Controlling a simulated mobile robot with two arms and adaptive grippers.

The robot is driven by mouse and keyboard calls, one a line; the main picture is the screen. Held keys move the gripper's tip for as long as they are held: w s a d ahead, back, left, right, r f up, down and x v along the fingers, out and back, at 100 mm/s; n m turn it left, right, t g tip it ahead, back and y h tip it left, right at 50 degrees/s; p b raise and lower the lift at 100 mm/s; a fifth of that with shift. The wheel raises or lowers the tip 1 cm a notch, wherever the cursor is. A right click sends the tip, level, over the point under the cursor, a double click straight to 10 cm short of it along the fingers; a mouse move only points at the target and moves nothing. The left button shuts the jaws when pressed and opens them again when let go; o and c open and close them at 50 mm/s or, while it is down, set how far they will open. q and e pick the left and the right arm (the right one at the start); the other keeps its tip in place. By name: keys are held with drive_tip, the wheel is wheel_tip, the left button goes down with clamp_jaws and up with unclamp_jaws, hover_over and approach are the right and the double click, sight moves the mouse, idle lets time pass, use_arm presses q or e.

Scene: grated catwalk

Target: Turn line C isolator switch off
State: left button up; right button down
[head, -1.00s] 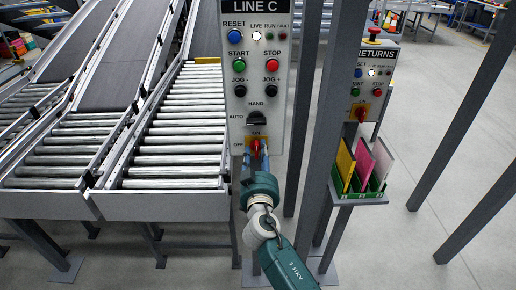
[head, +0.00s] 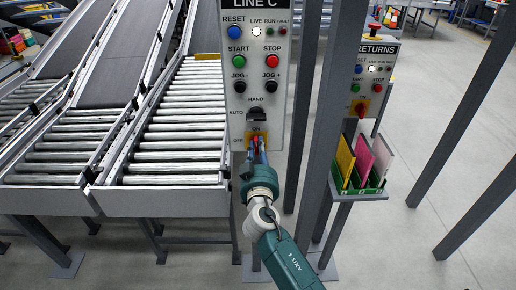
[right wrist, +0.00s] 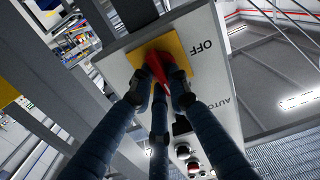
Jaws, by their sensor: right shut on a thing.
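The line C isolator switch is a red handle (head: 255,141) on a yellow plate (head: 249,136) at the bottom of the grey LINE C panel (head: 272,72). ON is printed above the handle and OFF to its left. My right gripper (head: 256,152) reaches up from below, its fingers shut on the red handle. In the right wrist view the fingers (right wrist: 158,88) close around the red handle (right wrist: 157,64), which sits at a slant on the yellow plate (right wrist: 182,53). The fingers hide part of the handle. My left gripper is not in view.
The LIVE lamp (head: 256,32) glows white. Roller conveyors (head: 175,140) lie to the left. A grey post (head: 328,120) stands close on the right, before the RETURNS panel (head: 371,75) and a green file tray (head: 360,188) with coloured folders.

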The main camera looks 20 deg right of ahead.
drive_tip(key=n+b, duration=0.1)
drive_tip(key=n, duration=0.2)
drive_tip(key=shift+a, duration=0.1)
drive_tip(key=n+b, duration=0.1)
drive_tip(key=n, duration=0.4)
drive_tip(key=shift+w+a, duration=0.1)
drive_tip(key=shift+a, duration=0.05)
drive_tip(key=n, duration=0.3)
drive_tip(key=n+p, duration=0.1)
drive_tip(key=n, duration=0.5)
drive_tip(key=shift+a+f, duration=0.1)
drive_tip(key=shift+a, duration=0.15)
drive_tip(key=shift+n, duration=0.3)
drive_tip(key=c, duration=1.7)
unclamp_jaws()
drive_tip(key=shift+o, duration=0.2)
